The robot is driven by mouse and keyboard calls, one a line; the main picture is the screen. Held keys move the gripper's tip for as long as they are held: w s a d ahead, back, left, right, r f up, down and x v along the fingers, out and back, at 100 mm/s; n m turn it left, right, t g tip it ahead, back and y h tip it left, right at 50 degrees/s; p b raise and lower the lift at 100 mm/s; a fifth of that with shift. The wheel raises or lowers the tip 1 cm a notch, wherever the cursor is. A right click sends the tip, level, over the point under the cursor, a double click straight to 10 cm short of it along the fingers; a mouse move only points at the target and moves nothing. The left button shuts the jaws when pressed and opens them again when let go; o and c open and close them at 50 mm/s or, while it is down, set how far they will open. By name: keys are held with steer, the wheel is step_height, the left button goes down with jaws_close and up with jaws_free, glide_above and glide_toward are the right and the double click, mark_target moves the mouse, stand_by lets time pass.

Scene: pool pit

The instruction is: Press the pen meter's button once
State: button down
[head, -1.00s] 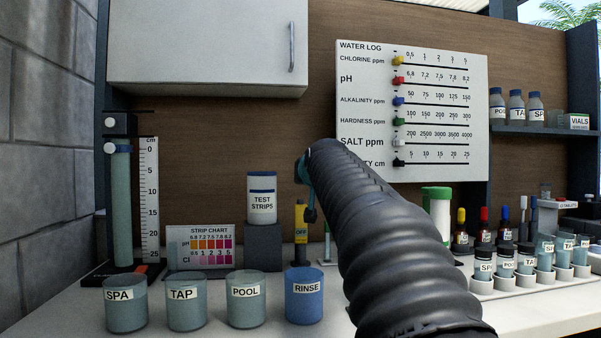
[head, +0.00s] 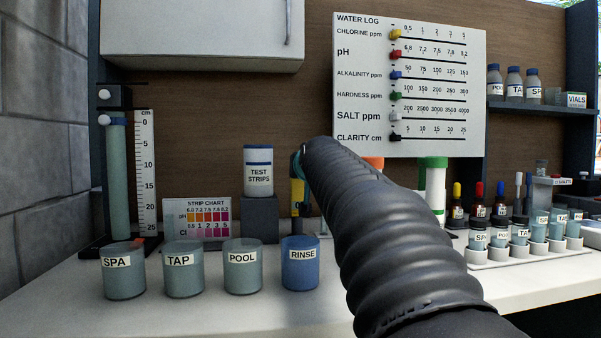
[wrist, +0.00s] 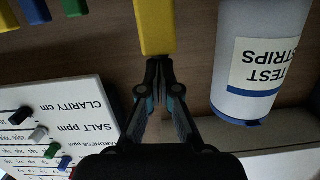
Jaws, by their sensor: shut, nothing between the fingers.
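The yellow pen meter (head: 297,190) stands upright behind the blue RINSE beaker (head: 300,265) in the head view, partly covered by the end of my arm. Its yellow body (wrist: 155,25) shows at the top centre of the wrist view, which looks at the scene upside down. My gripper (wrist: 158,68) is shut and empty. Its fingertips point at the end of the yellow body and appear very close to it; I cannot tell whether they touch. The button cannot be made out.
The white TEST STRIPS tub (head: 258,172) stands on a dark block left of the meter and close beside my gripper in the wrist view (wrist: 255,60). SPA, TAP and POOL beakers (head: 242,270) line the front. The water log board (head: 410,85) is behind, right.

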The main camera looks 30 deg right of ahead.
steer(key=shift+w+f, duration=0.15)
steer(key=shift+f, duration=0.6)
steer(key=s+a+r+p, duration=0.1)
steer(key=s+a+r, duration=0.1)
steer(key=s+r, duration=0.4)
steer(key=v, duration=0.4)
steer(key=shift+s+d, duration=0.2)
steer(key=shift+d, duration=0.1)
steer(key=shift+r, duration=0.1)
